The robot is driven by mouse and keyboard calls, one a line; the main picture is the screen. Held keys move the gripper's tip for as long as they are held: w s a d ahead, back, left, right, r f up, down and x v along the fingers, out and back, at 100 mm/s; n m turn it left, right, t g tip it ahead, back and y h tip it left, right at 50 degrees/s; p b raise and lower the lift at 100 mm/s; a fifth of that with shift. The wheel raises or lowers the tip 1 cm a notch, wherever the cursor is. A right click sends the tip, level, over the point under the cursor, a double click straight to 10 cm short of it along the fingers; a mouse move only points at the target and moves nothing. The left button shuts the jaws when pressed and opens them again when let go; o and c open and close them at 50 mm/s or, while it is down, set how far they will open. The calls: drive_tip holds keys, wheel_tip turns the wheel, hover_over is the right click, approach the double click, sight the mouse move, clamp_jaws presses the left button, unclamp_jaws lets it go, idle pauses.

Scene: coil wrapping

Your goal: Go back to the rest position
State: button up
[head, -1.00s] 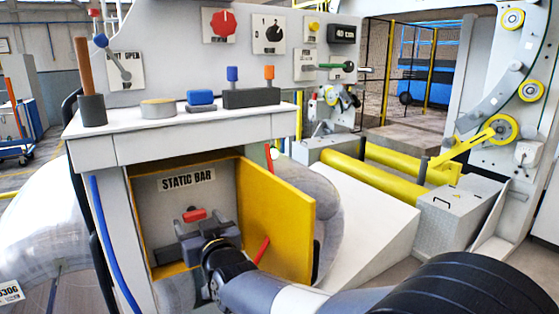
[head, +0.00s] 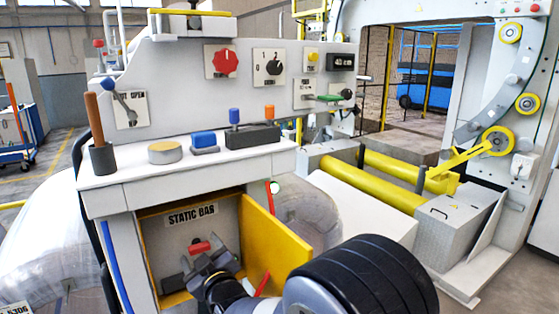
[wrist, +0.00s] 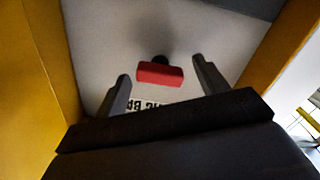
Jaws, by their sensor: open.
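My gripper (head: 212,264) is at the mouth of the cabinet labelled STATIC BAR (head: 192,215), under the white counter. In the wrist view its two dark fingers (wrist: 160,86) stand apart with nothing between them. A red handle (wrist: 160,73) on a dark stem is on the cabinet's back wall, ahead of the fingertips and apart from them. The same red handle (head: 202,246) shows just above my gripper in the head view. The label in the wrist view is upside down and partly hidden by my gripper.
The yellow cabinet door (head: 275,245) stands open close to the right of my arm. The counter (head: 180,172) above carries a tape roll (head: 165,152), a blue block (head: 205,141) and a wooden-handled tool (head: 94,120). Yellow rollers (head: 375,182) lie to the right.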

drive_tip(key=shift+r+n+p, duration=0.2)
drive_tip(key=shift+n+p, duration=0.8)
drive_tip(key=shift+p, duration=0.6)
drive_tip(key=b+v, duration=0.3)
drive_tip(key=v, duration=0.7)
drive_tip(key=shift+s+f, duration=0.2)
drive_tip(key=shift+d, duration=0.1)
